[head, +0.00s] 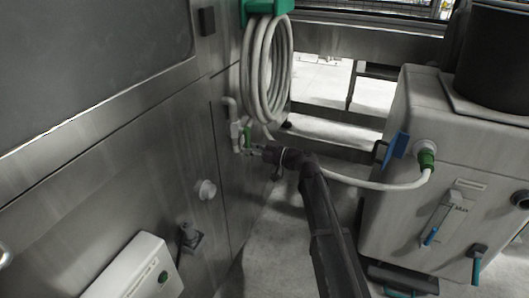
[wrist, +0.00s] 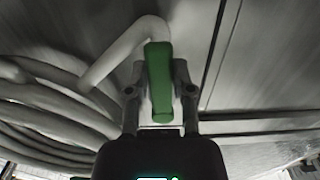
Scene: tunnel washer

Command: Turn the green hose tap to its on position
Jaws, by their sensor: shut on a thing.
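The green hose tap handle (wrist: 159,85) is upright in the middle of the wrist view, in front of a pale bent pipe (wrist: 125,52). My gripper (wrist: 160,92) has one finger on each side of the handle and is shut on it. In the head view the green tap (head: 247,137) shows small on the steel wall beneath the coiled hose, and my gripper (head: 254,151) reaches it from the right. Part of the tap is hidden behind my gripper.
A white coiled hose (head: 266,70) hangs from a green holder (head: 268,6) just above my gripper. The hose runs right to a green connector (head: 426,159) on a grey machine (head: 400,200). A white box (head: 135,268) stands at lower left. Floor between is clear.

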